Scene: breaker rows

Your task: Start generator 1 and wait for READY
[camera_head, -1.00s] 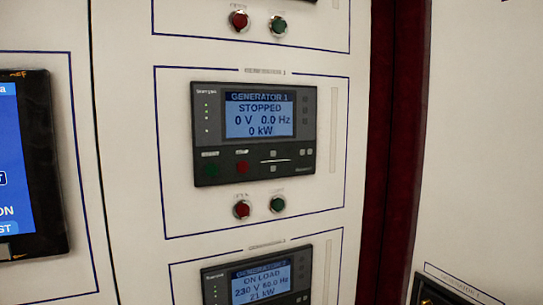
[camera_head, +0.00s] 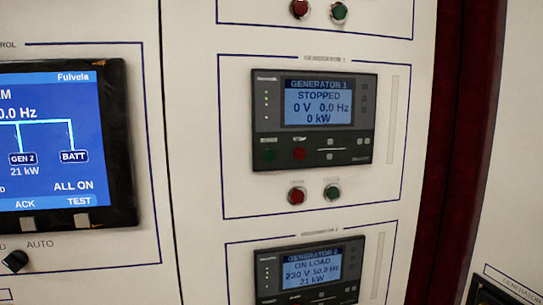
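The generator 1 controller (camera_head: 314,119) is a dark panel unit at the middle right of the head view. Its screen (camera_head: 318,101) reads GENERATOR 1, STOPPED, 0 V, 0.0 Hz, 0 kW. Below the screen on its face are a green button (camera_head: 269,155) at left and a red button (camera_head: 299,154) beside it. Under the unit, on the white panel, are a separate red button (camera_head: 297,196) and a green button (camera_head: 332,192); their labels are too small to read. My gripper is not in view.
Below, the generator 2 controller (camera_head: 309,272) reads ON LOAD, 230 V, 50.0 Hz, 21 kW. At left is a large blue display (camera_head: 45,145) showing GEN 2, BATT and ALL ON, with a black selector knob (camera_head: 15,262) below it. A dark red vertical strip (camera_head: 453,150) borders the panel at right.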

